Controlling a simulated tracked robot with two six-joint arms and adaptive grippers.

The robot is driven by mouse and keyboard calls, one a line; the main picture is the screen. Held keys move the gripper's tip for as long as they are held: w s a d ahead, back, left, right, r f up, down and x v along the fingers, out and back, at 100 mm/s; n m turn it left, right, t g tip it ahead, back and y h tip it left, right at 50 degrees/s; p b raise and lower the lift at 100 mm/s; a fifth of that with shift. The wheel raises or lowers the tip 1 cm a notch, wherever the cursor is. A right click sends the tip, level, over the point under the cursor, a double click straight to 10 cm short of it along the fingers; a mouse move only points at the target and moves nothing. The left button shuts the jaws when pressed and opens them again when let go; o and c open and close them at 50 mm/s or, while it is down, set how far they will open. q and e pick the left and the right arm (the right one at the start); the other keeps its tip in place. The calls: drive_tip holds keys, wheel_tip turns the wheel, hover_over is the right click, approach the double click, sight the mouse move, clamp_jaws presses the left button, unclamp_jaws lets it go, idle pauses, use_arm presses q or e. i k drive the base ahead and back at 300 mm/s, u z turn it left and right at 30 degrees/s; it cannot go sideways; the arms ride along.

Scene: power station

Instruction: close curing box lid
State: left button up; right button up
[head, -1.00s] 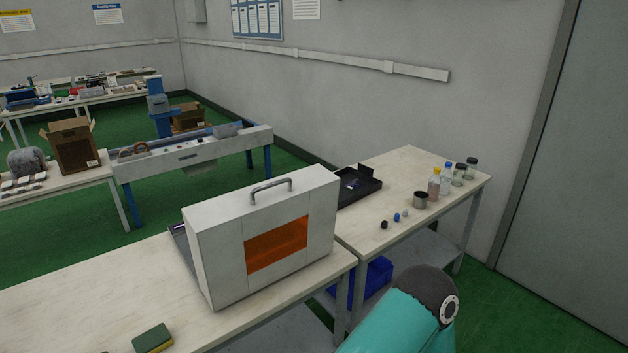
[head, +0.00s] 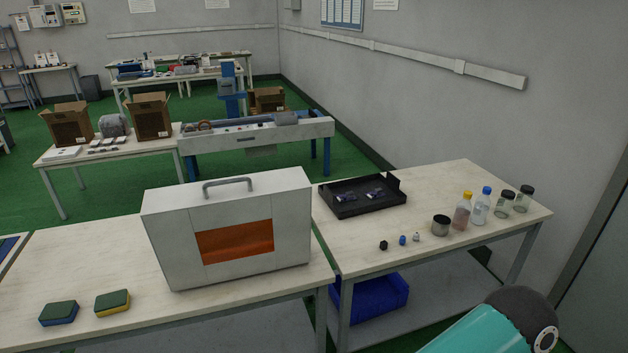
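The curing box (head: 170,237) is a white case standing on the near table in the head view. An orange window (head: 236,242) is set in its front face, and a grey handle (head: 228,186) sits on its top. The front panel looks flush with the case; I cannot tell which part is the lid or whether it is fully shut. Neither gripper is in view. Only a teal link of my own arm shows at the lower right, apart from the box.
Two sponges (head: 112,301) lie on the near table (head: 60,259), left of the box. The right table holds a black tray (head: 345,208), a metal cup (head: 440,225), small caps and several bottles (head: 481,206). A blue bin (head: 375,298) is below.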

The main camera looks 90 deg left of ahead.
sight(256, 222)
drive_tip(key=z, duration=0.5)
drive_tip(key=i, duration=0.3)
drive_tip(key=u, duration=2.6)
drive_tip(key=i, duration=0.15)
drive_tip(key=u, duration=1.25)
drive_tip(key=k, duration=0.45)
drive_tip(key=u, duration=0.45)
drive_tip(key=i, duration=1.5)
drive_tip(key=z, duration=0.35)
